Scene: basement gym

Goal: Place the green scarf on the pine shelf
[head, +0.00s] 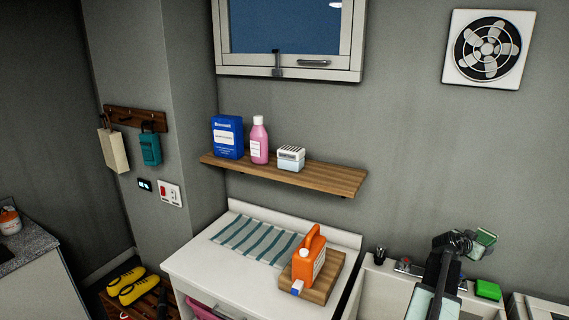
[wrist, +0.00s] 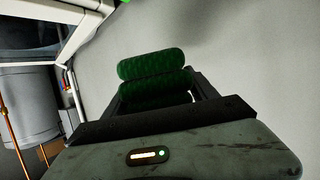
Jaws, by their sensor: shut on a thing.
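The green scarf (wrist: 151,64), rolled or folded with a knitted look, sits between the dark fingers of my gripper (wrist: 155,92) in the wrist view. In the head view my gripper (head: 470,242) is at the lower right, shut on the scarf (head: 486,237), held up in front of the wall. The pine shelf (head: 330,178) is a wooden board on the wall left of my gripper and higher in the picture. Its right part is bare. My gripper is well apart from the shelf.
On the shelf's left stand a blue box (head: 227,137), a pink bottle (head: 259,140) and a small white box (head: 291,158). Below, a white cabinet (head: 190,262) carries a striped cloth (head: 254,240) and an orange jug (head: 308,262). A window (head: 290,35) is above.

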